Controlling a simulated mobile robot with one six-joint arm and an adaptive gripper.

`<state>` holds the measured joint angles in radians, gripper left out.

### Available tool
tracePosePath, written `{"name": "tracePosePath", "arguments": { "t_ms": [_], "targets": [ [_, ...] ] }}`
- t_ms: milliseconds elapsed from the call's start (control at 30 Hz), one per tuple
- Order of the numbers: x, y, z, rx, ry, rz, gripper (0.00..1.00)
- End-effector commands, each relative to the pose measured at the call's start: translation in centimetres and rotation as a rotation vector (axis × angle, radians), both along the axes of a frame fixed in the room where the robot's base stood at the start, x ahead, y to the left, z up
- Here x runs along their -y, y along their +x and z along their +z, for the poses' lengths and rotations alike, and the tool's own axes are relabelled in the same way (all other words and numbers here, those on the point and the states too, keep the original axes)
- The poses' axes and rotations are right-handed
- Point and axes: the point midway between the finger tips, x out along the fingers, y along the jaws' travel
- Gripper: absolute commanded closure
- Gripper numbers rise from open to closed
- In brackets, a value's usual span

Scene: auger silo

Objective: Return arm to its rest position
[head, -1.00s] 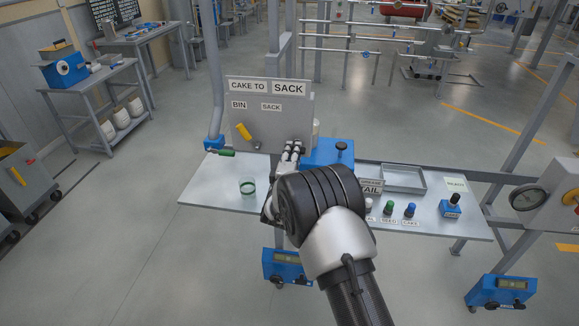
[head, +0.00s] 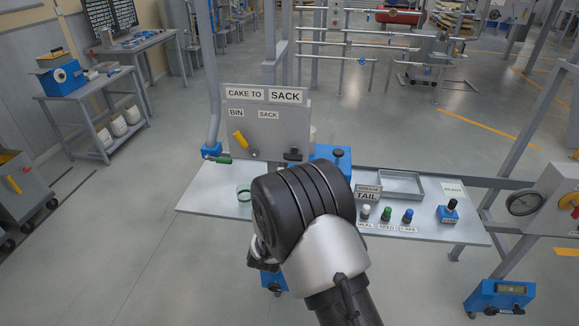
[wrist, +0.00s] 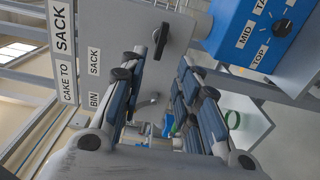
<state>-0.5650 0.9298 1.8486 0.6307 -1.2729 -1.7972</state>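My arm's black and silver wrist (head: 305,205) fills the middle of the head view, over the front edge of the grey bench. It hides most of my gripper there; only dark parts show at its lower left. In the wrist view my gripper (wrist: 172,62) has its two blue-grey fingers apart with nothing between them. The grey panel (wrist: 180,22) with CAKE TO SACK, BIN and SACK labels stands beyond the fingertips. In the head view the panel (head: 270,130) has a yellow lever and a black knob, both clear of my gripper.
On the bench (head: 205,190) a green-rimmed glass (head: 244,194) stands just left of my wrist, partly hidden. A blue box (head: 333,158) sits behind it.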

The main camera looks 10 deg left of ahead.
Motion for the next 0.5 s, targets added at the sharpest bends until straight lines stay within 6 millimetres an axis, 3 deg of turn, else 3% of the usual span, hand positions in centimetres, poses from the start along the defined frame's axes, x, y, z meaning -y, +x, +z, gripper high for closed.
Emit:
{"name": "tracePosePath", "arguments": {
  "t_ms": [133, 233, 367, 500],
  "targets": [
    [0.1, 0.1, 0.4, -0.005, 0.016, 0.002, 0.70],
    [0.6, 0.5, 1.9, -0.039, 0.088, 0.014, 0.70],
    [2.1, 0.6, 5.6, -0.139, 0.279, 0.045, 0.70],
    [4.4, -1.3, 9.7, -0.291, 0.514, 0.060, 0.70]
  ]
}}
